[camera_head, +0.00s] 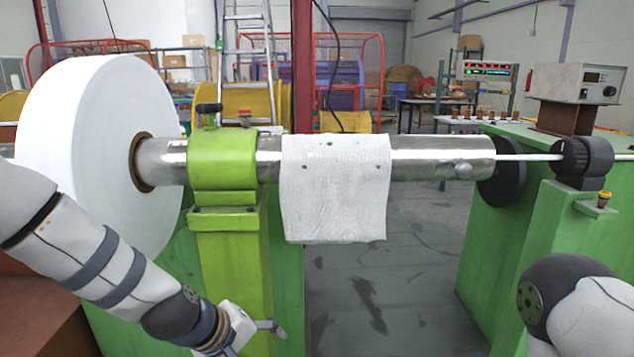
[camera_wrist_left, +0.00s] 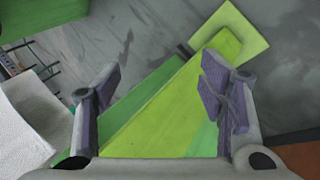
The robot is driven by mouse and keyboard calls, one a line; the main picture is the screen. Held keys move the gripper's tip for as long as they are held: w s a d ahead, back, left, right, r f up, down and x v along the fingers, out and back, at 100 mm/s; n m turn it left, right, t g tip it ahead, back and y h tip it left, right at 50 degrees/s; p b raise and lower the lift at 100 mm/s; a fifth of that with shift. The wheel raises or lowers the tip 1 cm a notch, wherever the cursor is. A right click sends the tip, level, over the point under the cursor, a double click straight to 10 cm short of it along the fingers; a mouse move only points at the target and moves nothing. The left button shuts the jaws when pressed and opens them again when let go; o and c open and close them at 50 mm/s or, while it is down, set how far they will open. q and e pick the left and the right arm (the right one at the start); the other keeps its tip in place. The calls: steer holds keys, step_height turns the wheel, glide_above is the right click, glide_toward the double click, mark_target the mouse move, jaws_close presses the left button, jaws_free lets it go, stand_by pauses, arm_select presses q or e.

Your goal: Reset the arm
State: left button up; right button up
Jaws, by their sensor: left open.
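My left arm (camera_head: 95,255) comes in from the left in the head view.
A steel tube (camera_head: 430,158) runs across on a green clamp (camera_head: 222,160), with a white cloth (camera_head: 335,190) draped over it. A large white roll (camera_head: 95,150) is at left. A green machine (camera_head: 540,225) with a control box (camera_head: 578,83) stands right. Grey floor (camera_head: 375,285) lies open between them.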

arm_select(q)
steer(key=s+a+f+m+g+y, duration=0.2)
steer(key=s+a+f+m+g, duration=0.15)
steer(key=s+f, duration=0.95)
steer(key=s+a+f+m+g+y, duration=0.1)
steer(key=s+a, duration=0.3)
steer(key=s, duration=0.8)
steer(key=s+a+f+m+g+y, duration=0.1)
steer(key=s+a+f+m+g, duration=0.1)
steer(key=s, duration=1.1)
steer(key=a+m, duration=0.1)
steer(key=a, duration=0.1)
steer(key=shift+s+a, duration=0.15)
steer(key=shift+a, duration=0.25)
steer(key=shift+f, duration=0.1)
